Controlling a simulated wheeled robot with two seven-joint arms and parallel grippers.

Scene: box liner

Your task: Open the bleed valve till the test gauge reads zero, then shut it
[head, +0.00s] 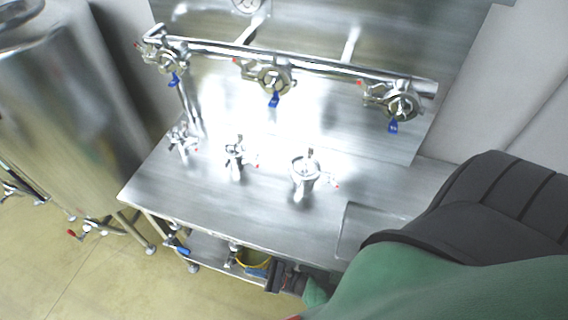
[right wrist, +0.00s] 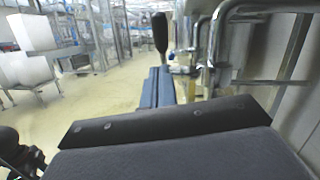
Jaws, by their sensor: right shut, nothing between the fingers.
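A round, pale dial-like part (head: 248,5) shows at the top edge of the head view, cut off; I cannot tell whether it is the test gauge, and no reading shows. A pipe manifold (head: 330,66) carries three clamped valves with blue handles: left (head: 173,79), middle (head: 274,99) and right (head: 393,126). I cannot tell which part is the bleed valve. My right gripper (head: 275,277) is low at the table's front edge, shut and empty. In the right wrist view its blue-grey fingers (right wrist: 158,88) point away, with an upright black handle (right wrist: 160,32) beyond. My left gripper is out of view.
Three steel fittings, left (head: 181,138), middle (head: 236,155) and right (head: 305,172), stand on the steel table (head: 215,195). A yellow-rimmed container (head: 252,259) is below it. A large tank (head: 70,110) stands at left. Pale floor (head: 60,280) is open at lower left.

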